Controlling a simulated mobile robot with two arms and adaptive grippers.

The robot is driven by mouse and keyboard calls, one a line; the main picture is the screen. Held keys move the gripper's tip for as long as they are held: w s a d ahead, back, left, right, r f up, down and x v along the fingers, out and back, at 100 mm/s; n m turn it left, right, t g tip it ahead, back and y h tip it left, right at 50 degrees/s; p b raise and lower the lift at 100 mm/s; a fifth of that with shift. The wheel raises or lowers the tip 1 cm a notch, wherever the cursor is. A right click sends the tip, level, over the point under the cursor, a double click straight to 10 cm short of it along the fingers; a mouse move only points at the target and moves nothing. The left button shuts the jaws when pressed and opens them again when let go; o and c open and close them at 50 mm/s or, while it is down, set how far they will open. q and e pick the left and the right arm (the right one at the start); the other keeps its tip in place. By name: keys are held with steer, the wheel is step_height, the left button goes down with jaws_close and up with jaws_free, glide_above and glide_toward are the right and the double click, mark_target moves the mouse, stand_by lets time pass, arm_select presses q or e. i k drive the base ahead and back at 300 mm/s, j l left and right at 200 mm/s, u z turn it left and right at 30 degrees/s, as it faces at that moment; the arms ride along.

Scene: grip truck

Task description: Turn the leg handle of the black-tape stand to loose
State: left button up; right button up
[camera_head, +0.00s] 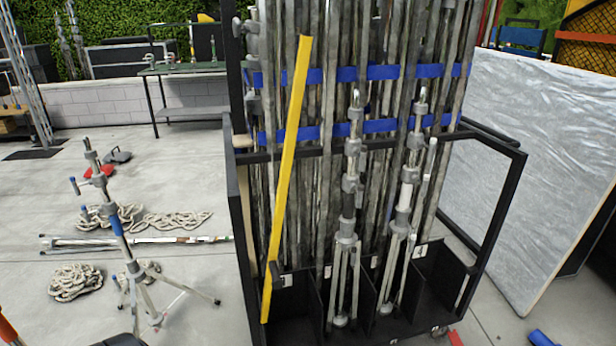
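Two folded metal stands are upright in the front compartments of the black cart, a left one (346,236) and a right one (399,231). The right one has a white band on its column. I cannot tell for sure which stand carries black tape; the left one has darker parts on its upper column. Their legs are folded down close to the column, and the leg handles are too small to read as tight or loose. Another stand (118,232) with blue tape is on the floor at left with its legs spread. Neither of my grippers shows.
The black cart (240,220) holds many long pipes behind blue straps (345,128), with a yellow bar (287,165) leaning across its left front. Coiled ropes (76,282) and a folded stand (140,241) lie on the floor at left. A large grey panel (540,160) stands at right.

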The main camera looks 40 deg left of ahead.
mark_target(353, 250)
steer(key=u, duration=1.6)
